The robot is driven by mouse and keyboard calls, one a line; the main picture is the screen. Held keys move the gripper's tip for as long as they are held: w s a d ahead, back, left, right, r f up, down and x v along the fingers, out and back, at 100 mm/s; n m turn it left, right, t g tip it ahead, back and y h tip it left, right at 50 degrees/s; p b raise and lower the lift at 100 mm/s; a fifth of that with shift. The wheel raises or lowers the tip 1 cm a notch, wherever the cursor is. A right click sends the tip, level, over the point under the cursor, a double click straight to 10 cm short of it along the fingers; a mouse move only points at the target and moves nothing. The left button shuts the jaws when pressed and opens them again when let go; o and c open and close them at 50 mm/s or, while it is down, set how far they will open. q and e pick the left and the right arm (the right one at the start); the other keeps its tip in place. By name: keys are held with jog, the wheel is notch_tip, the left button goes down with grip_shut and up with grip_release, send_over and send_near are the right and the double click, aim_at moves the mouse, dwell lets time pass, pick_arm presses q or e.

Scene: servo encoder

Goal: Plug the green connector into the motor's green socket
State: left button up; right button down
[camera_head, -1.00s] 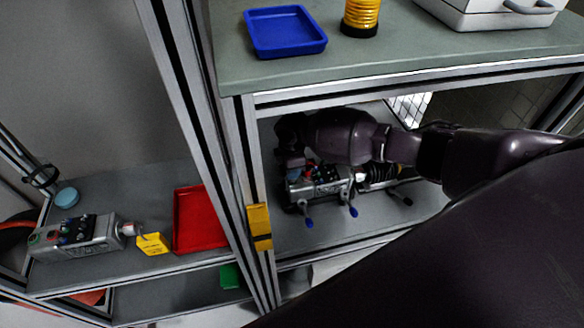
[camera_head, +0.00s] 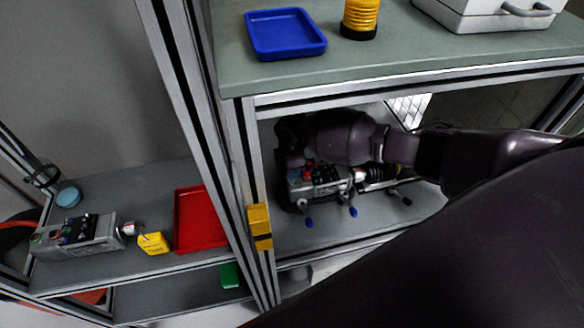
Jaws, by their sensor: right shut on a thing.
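A grey motor (camera_head: 327,187) with red, blue and black parts on top lies on the shelf inside the right bay. Blue-tipped levers stick out of its front. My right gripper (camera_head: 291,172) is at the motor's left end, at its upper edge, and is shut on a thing. The dark hand and wrist cover the fingertips, so I cannot make out what is held. I cannot pick out the green connector or the green socket on this motor. My left gripper is not in view.
A second motor (camera_head: 75,240), a yellow block (camera_head: 153,243) and a red tray (camera_head: 198,222) stand on the left shelf. Metal posts (camera_head: 205,130) and the worktop (camera_head: 400,55) frame the bay. A blue tray (camera_head: 285,34) is on top. Bare shelf (camera_head: 320,238) lies before the motor.

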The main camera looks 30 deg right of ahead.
jog(key=shift+f, duration=0.4)
dwell(0.5)
jog(key=c, duration=0.9)
grip_release()
notch_tip(320, 180, up, 11)
jog(key=shift+f+p, duration=0.1)
jog(key=shift+p, duration=0.35)
